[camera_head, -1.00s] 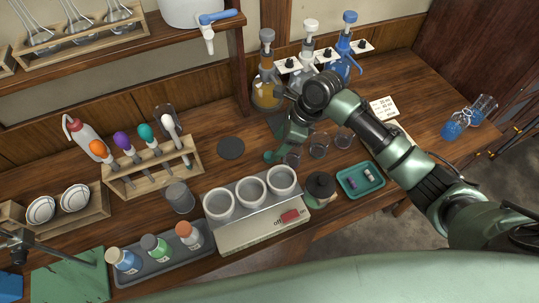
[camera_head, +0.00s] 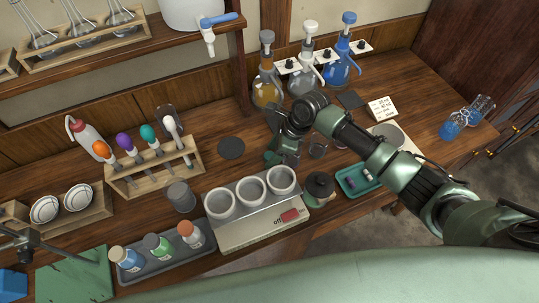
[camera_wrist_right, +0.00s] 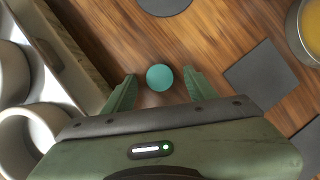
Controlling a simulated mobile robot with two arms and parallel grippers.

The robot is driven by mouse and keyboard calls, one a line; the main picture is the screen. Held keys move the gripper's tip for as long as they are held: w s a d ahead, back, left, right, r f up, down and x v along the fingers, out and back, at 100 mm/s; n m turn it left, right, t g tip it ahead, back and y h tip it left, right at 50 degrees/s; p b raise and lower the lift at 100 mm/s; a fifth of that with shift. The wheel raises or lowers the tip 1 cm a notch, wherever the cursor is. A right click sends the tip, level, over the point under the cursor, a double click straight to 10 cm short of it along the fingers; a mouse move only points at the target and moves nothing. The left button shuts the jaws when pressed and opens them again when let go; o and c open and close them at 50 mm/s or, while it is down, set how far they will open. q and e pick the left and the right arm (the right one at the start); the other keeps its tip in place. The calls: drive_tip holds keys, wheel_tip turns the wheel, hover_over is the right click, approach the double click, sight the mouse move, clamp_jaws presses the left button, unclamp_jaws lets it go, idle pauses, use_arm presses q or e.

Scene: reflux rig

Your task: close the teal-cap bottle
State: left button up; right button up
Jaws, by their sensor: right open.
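A round teal cap (camera_wrist_right: 160,77) shows in the right wrist view, between the fingertips of my right gripper (camera_wrist_right: 160,86). The fingers are open, one on each side, with small gaps. Seen from above, I cannot tell whether the cap sits on a bottle or lies alone on the table. In the head view, my right gripper (camera_head: 281,152) is low over the table just behind the white hotplate and hides the cap. No bottle body that surely belongs to the teal cap can be made out.
The hotplate (camera_head: 262,236) with three white rings stands close in front. Near it are a dark-lidded jar (camera_head: 320,188), a teal tray (camera_head: 350,186) and a small beaker (camera_head: 318,149). Pump bottles (camera_head: 303,78) stand behind. A dark round mat (camera_head: 231,148) lies left on clear table.

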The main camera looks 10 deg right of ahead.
clamp_jaws()
drive_tip(key=shift+r, duration=0.1)
wheel_tip(320, 180, up, 20)
drive_tip(key=b, duration=0.2)
idle(0.4)
